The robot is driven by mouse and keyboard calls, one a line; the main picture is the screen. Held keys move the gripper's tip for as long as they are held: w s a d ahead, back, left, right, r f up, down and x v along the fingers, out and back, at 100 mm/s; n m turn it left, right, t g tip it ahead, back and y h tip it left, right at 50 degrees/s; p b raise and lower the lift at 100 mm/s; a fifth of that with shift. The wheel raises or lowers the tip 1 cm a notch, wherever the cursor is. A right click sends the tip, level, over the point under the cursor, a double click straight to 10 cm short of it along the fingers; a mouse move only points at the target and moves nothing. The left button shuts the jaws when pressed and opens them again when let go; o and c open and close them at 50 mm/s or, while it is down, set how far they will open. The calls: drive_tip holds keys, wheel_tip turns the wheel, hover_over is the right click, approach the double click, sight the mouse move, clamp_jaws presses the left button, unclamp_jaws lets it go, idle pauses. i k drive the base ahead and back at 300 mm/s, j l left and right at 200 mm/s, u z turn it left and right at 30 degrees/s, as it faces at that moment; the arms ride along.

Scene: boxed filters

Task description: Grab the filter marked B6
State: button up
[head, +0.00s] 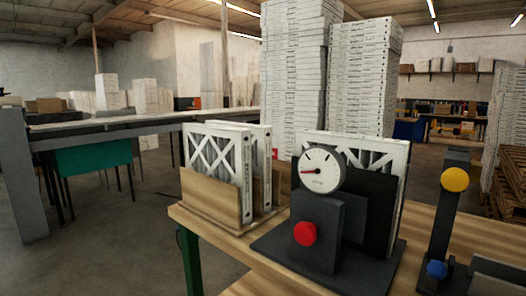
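Two white framed filters with crossed lattice fronts, a front one (214,158) and one behind it (262,165), stand upright in a wooden rack (219,202) on the table. Another white filter (398,195) stands upright farther right, partly hidden behind a dark gauge device (319,230). Small marks show on the filters' side edges, but they are too small to read, so I cannot tell which one is B6. My gripper is not in view.
The wooden table (236,249) carries the gauge device, with a red knob, and a dark upright post with yellow (455,179) and blue knobs at the right. Tall white stacks (362,80) stand behind. A long workbench (110,124) is at left; open floor lies between.

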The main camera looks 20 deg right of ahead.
sight(224, 153)
drive_tip(key=i+j+u, duration=0.35)
drive_tip(key=i, duration=0.15)
drive_tip(key=i+j+u, duration=0.15)
drive_tip(key=i+u, duration=0.4)
drive_tip(key=i, duration=1.7)
drive_tip(key=i+j+z, duration=0.1)
drive_tip(key=i+z, duration=0.3)
drive_tip(key=i+j+z, duration=0.25)
drive_tip(key=i+z, duration=0.15)
drive_tip(key=i+j+z, duration=0.6)
drive_tip(key=j+z, duration=0.2)
